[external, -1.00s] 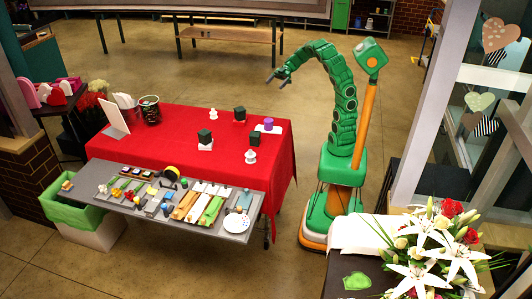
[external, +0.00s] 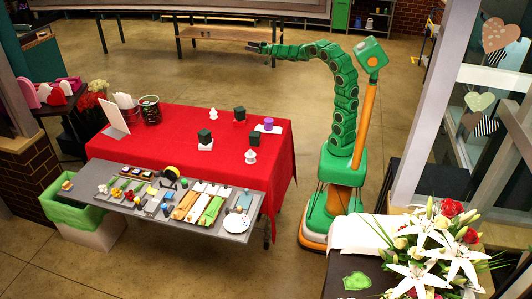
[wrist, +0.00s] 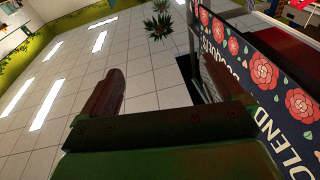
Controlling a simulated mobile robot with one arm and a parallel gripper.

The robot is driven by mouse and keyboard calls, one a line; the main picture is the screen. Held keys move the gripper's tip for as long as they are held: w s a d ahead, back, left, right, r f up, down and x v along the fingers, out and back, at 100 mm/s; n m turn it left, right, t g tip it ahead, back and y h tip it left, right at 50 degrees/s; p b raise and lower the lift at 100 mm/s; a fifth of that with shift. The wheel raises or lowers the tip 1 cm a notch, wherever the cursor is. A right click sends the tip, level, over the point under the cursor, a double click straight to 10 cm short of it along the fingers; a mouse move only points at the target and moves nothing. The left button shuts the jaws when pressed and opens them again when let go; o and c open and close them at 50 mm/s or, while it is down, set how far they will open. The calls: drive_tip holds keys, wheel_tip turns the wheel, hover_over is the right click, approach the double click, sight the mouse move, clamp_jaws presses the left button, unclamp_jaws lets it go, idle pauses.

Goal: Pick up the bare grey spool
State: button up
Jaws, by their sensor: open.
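My gripper (external: 254,47) is raised in the air beyond the back of the red table, at the end of my green arm. In the wrist view its two dark fingers (wrist: 165,75) stand apart with nothing between them. I cannot pick out a bare grey spool with certainty. Small items crowd the grey worktop (external: 236,238) in front of the red table, among them a black and yellow round item (external: 171,173); they are too small to tell apart. The wrist view shows no spool.
The red table (external: 185,120) carries dark green cubes (external: 204,136), small white pieces (external: 251,156) and a purple cylinder (external: 268,122). A green-lined bin (external: 75,207) stands at left. A bouquet (external: 440,240) is front right. A rose-patterned banner (wrist: 265,80) fills the wrist view's right.

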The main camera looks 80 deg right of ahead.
drive_tip(key=d+m+h, duration=0.4)
drive_tip(key=m+h, duration=0.1)
drive_tip(key=m, duration=0.1)
drive_tip(key=m+g+y, duration=1.5)
drive_tip(key=m+y, duration=0.1)
hover_over(249, 156)
drive_tip(key=s+d, duration=0.3)
drive_tip(key=d, duration=0.7)
wheel_tip(249, 156, down, 37)
drive_tip(key=shift+x, duration=3.1)
drive_tip(key=shift+w+a+f, duration=0.2)
drive_tip(key=shift+a+f, duration=0.7)
drive_tip(key=shift+a, duration=0.25)
drive_tip(key=shift+x, duration=1.2)
